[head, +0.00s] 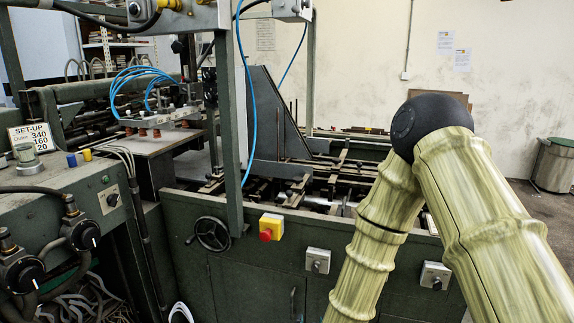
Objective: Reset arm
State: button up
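My arm (480,215) shows at the right of the head view, with pale yellow-green, ringed links. It rises from the lower right to a black rounded elbow joint (432,122). From there the second link (375,235) runs down and leaves the picture at the bottom edge, in front of the machine. My gripper is below the picture and not seen, so its fingers and anything in them are hidden. The dark green greyboard feeder (262,275) fills the left and middle of the view.
The feeder's front carries a handwheel (211,234), a yellow box with a red button (271,227) and a grey switch box (317,261). A control panel with a set-up sign (28,134) stands at left. A bin (553,165) stands at far right; floor beside it is clear.

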jog(key=s+d+f+g, duration=0.4)
jog(key=s+d+f, duration=0.1)
jog(key=s+f, duration=0.6)
jog(key=s+d+f+g, duration=0.2)
jog(key=s+d+f, duration=0.1)
jog(key=s, duration=0.5)
jog(key=s+d+f+g, duration=0.3)
jog(key=s+d+f, duration=0.1)
jog(key=s, duration=0.4)
jog(key=s+d+f+n+g, duration=0.1)
jog(key=s+d+f+g, duration=0.2)
jog(key=s, duration=0.5)
notch_tip(320, 180, down, 2)
jog(key=shift+s+d+f, duration=0.2)
jog(key=shift+d, duration=0.45)
jog(key=shift+c, duration=0.2)
